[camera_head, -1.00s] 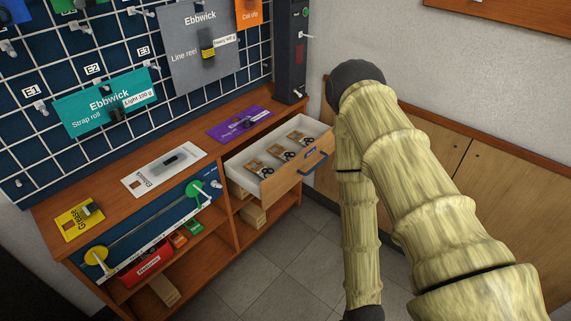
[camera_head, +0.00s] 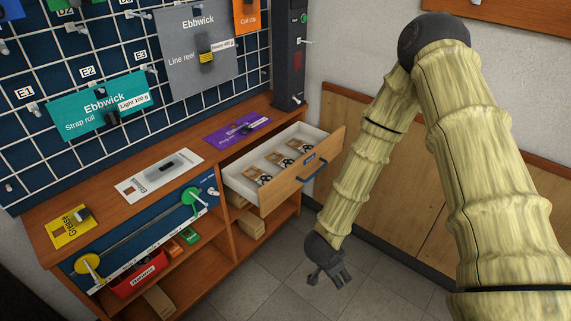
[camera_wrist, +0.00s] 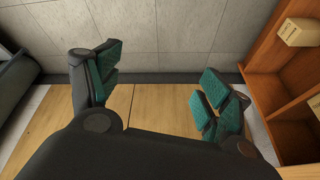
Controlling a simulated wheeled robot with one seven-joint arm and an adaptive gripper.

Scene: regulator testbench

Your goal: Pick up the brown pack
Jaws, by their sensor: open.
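Small packs with brown cards and black parts lie in a row in the open white drawer in the head view: a front one (camera_head: 258,175), a middle one (camera_head: 275,158) and a back one (camera_head: 294,145). I cannot tell which one is meant. My gripper (camera_head: 329,278) hangs open and empty over the floor, below and to the right of the drawer and apart from it. In the wrist view my gripper (camera_wrist: 162,85) shows its green-padded fingers spread wide with nothing between them. The packs in the drawer are not in the wrist view.
The drawer front (camera_head: 303,180) with its blue handle (camera_head: 313,168) juts out from the wooden cabinet. Cardboard boxes sit on the shelves below; one box (camera_wrist: 299,31) shows at right in the wrist view. A wood-panelled wall (camera_head: 380,170) stands behind. Tiled floor is clear.

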